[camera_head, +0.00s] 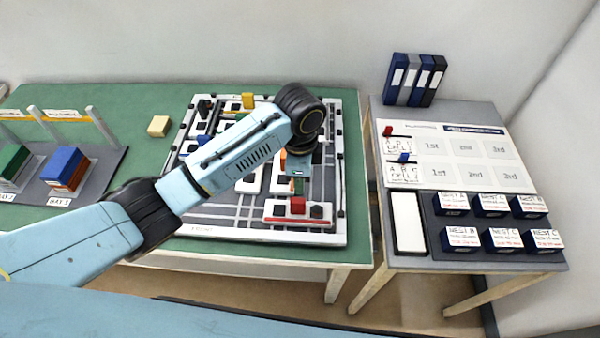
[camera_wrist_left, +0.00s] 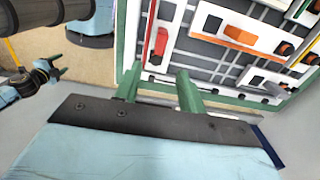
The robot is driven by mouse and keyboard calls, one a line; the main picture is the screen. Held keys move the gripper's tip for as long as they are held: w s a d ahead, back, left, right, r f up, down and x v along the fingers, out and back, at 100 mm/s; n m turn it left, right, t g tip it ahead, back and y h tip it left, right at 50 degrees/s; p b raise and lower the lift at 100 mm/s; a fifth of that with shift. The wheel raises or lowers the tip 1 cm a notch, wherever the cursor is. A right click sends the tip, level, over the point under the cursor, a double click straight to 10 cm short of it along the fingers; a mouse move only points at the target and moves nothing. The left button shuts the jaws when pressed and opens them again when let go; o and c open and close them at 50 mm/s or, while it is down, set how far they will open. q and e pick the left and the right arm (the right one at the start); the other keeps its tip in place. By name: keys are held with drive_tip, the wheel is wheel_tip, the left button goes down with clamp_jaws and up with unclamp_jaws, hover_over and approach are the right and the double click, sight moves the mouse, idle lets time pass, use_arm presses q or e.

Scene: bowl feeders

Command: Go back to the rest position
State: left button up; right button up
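My left arm reaches across the green table from the left in the head view, with its left gripper (camera_head: 297,184) over the right part of the board. In the left wrist view the two green fingers of the left gripper (camera_wrist_left: 160,72) stand apart with nothing between them. What looks like my right gripper (camera_wrist_left: 50,72) shows small at the left edge of that view; its opening is too small to tell. It is not in the head view.
A white-framed board (camera_head: 341,190) with coloured blocks lies under the left arm. A side table (camera_head: 465,112) at right carries binders (camera_head: 414,79), labelled boxes (camera_head: 494,205) and a white tray (camera_head: 408,222).

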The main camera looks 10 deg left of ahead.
use_arm(q)
drive_tip(key=shift+s+f, duration=0.1)
idle(0.3)
drive_tip(key=s+a+f+n+t+h, duration=0.1)
drive_tip(key=s+f+n+h, duration=0.2)
drive_tip(key=s+n, duration=0.55)
drive_tip(key=s+a+r+n+t+y, duration=0.25)
drive_tip(key=s+a+n, duration=0.45)
drive_tip(key=s+a, duration=0.8)
wheel_tip(320, 180, down, 32)
drive_tip(key=s+g+b, duration=0.1)
drive_tip(key=s+b, duration=0.1)
drive_tip(key=b, duration=0.5)
drive_tip(key=s+a+f+b, duration=0.1)
drive_tip(key=s+f+b, duration=0.1)
drive_tip(key=s+f, duration=0.6)
drive_tip(key=s+a+f+g+b, duration=0.1)
drive_tip(key=s+f+b, duration=0.2)
drive_tip(key=s+f, duration=0.5)
wheel_tip(320, 180, down, 5)
drive_tip(key=shift+a+r+m+b, duration=0.15)
drive_tip(key=shift+a+m+b, duration=0.2)
drive_tip(key=shift+m, duration=0.1)
